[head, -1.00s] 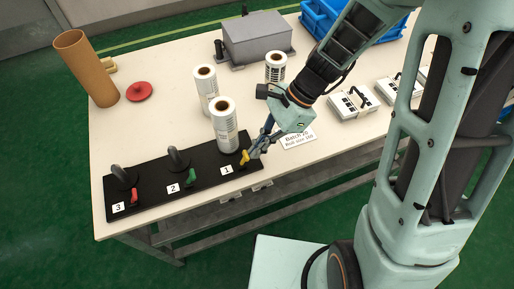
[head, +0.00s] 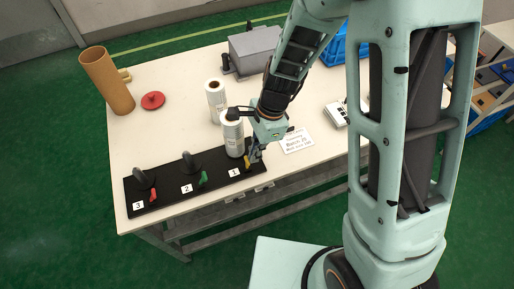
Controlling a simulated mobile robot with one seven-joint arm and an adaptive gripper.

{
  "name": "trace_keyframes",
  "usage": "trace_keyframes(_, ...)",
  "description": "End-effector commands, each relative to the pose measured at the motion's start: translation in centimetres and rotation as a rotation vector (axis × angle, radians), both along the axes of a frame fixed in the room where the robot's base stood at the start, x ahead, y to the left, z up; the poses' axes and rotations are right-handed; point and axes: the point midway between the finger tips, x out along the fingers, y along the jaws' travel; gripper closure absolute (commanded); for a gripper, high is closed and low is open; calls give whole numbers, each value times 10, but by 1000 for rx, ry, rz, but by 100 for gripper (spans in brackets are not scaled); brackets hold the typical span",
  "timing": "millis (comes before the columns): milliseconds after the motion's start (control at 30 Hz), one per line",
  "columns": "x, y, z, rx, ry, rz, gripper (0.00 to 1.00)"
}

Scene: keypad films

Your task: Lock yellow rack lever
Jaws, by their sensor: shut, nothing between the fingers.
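The black rack (head: 221,177) lies along the front edge of the table and carries numbered positions 1, 2 and 3. The yellow lever (head: 247,162) is at position 1, at the rack's right end, partly hidden by my gripper. A white film roll (head: 232,138) stands upright at position 1, just behind the lever. My gripper (head: 254,158) is shut, low over the rack's right end, close beside the yellow lever; I cannot tell whether it touches it. The lever's exact angle is hard to make out.
A green lever (head: 203,178) and a red lever (head: 153,195) stand at positions 2 and 3, whose posts hold no roll. Another roll (head: 215,98) stands behind. A printed sign (head: 297,141) lies right of my gripper. A grey box (head: 255,50) stands at the back.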

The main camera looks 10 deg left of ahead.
Motion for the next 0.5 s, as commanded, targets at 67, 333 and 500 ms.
trace_keyframes(67,-3,4,6,-35,-19,9,100)
trace_keyframes(333,-7,9,6,-128,-77,2,100)
trace_keyframes(500,-9,14,6,-124,-75,-1,100)
